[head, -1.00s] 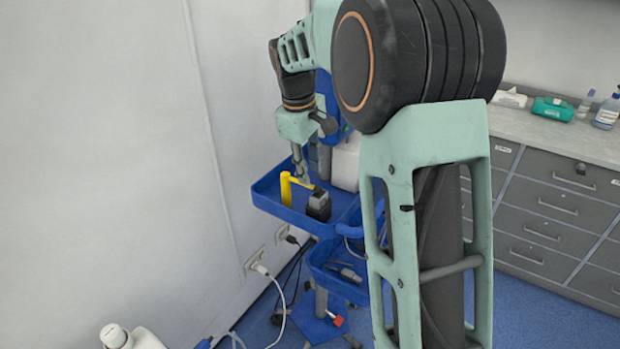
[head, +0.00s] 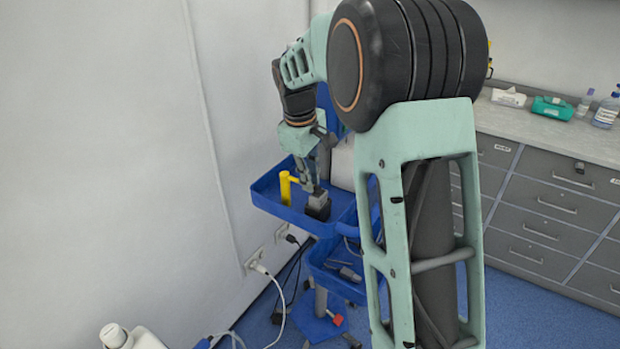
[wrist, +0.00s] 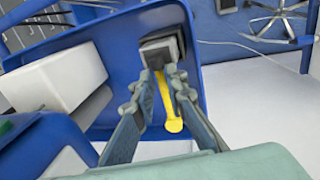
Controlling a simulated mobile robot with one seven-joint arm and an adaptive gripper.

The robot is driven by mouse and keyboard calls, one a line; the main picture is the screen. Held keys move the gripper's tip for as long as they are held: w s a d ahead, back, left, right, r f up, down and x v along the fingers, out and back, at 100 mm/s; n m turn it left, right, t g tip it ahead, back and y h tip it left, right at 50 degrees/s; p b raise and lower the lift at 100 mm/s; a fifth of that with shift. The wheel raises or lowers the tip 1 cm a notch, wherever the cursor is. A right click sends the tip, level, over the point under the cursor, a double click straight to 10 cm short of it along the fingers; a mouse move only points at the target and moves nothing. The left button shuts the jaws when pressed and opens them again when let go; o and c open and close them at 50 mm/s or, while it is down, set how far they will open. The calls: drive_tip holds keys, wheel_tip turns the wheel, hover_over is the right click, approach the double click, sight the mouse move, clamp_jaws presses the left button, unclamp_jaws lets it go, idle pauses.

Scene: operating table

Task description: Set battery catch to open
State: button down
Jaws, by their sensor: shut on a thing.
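A device with a yellow upright post (head: 285,188) and a grey-and-black block (head: 318,207) stands in the blue top tray of a trolley. The wrist view shows a yellow bar (wrist: 165,98) running from the grey block (wrist: 160,50) to a round yellow end. My gripper (head: 318,188) points down at the block's top. In the wrist view my gripper's fingers (wrist: 159,82) lie on both sides of the yellow bar, with their tips close to the block. It is shut on this device; the exact contact is hard to see. I cannot make out a separate battery catch.
The blue tray (head: 268,201) has raised rims. A white box (wrist: 65,78) stands in it, beside the fingers in the wrist view. A lower blue tray (head: 322,270) holds small items. A wall is close on the left; a grey drawer counter (head: 555,190) is on the right.

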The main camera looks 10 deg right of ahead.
drive_tip(key=shift+w+d+r+n+p, duration=0.1)
drive_tip(key=shift+w+d+n+p, duration=0.5)
drive_tip(key=shift+n, duration=0.5)
drive_tip(key=shift+w+d+n+y+p, duration=0.15)
drive_tip(key=shift+w+n+y+p, duration=0.15)
drive_tip(key=shift+n, duration=0.3)
drive_tip(key=shift+w+d+n+y+p, duration=0.1)
drive_tip(key=shift+w+d+n+p, duration=0.1)
drive_tip(key=shift+w+n, duration=0.3)
drive_tip(key=shift+s, duration=0.15)
drive_tip(key=c, duration=2)
unclamp_jaws()
drive_tip(key=shift+c, duration=0.2)
wheel_tip(320, 180, up, 12)
drive_tip(key=s+a, duration=0.1)
drive_tip(key=s, duration=0.1)
drive_tip(key=shift+f, duration=0.2)
drive_tip(key=shift+s, duration=0.1)
